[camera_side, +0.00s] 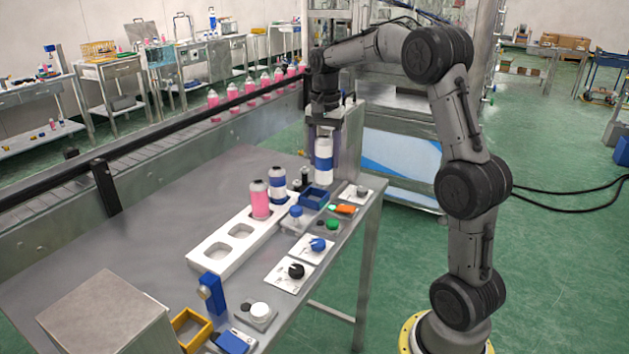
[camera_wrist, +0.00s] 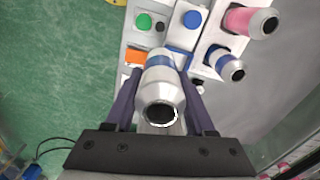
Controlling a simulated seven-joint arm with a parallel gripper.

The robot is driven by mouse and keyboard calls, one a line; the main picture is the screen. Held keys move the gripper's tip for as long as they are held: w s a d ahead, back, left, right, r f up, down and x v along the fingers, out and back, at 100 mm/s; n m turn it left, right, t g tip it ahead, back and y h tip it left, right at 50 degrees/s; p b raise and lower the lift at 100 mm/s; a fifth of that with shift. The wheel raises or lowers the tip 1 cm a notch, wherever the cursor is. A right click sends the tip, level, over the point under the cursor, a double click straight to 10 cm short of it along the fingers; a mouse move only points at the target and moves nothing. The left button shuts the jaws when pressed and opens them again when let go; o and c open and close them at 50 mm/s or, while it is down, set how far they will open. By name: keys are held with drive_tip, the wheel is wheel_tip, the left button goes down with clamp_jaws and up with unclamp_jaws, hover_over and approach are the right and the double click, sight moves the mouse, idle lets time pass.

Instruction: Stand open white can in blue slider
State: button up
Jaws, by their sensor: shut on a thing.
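My gripper (camera_wrist: 160,108) is shut on a white can (camera_wrist: 162,84) with a blue band. In the side view the can (camera_side: 323,164) hangs upright below my gripper (camera_side: 323,135). Its open dark mouth faces the wrist camera. A blue open-topped box-like piece (camera_side: 313,198), which may be the slider, lies on the table just below and left of the can's base in the side view. I cannot tell whether the can touches it. In the wrist view the can hides most of the area below it.
A white rack (camera_side: 217,258) with empty pockets holds a pink can (camera_side: 260,201) and a blue-banded can (camera_side: 277,184). A blue-capped item (camera_side: 296,212), a green cap (camera_side: 332,225), an orange piece (camera_side: 346,209) and white cards stand close by. A metal column (camera_side: 350,135) rises behind.

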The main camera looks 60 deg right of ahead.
sight(316, 167)
drive_tip(key=w+f, duration=0.1)
drive_tip(key=w+d+f, duration=0.1)
drive_tip(key=f, duration=0.1)
drive_tip(key=w+d+f, duration=0.1)
drive_tip(key=f, duration=0.1)
drive_tip(key=shift+w, duration=0.2)
drive_tip(key=shift+w+d+f, duration=0.1)
drive_tip(key=shift+w+f, duration=0.05)
drive_tip(key=shift+f, duration=0.8)
drive_tip(key=shift+w+d+f, duration=0.1)
drive_tip(key=shift+w+f, duration=0.05)
drive_tip(key=shift+f, duration=0.8)
drive_tip(key=shift+f, duration=0.15)
drive_tip(key=o, duration=1.3)
drive_tip(key=shift+o, duration=0.2)
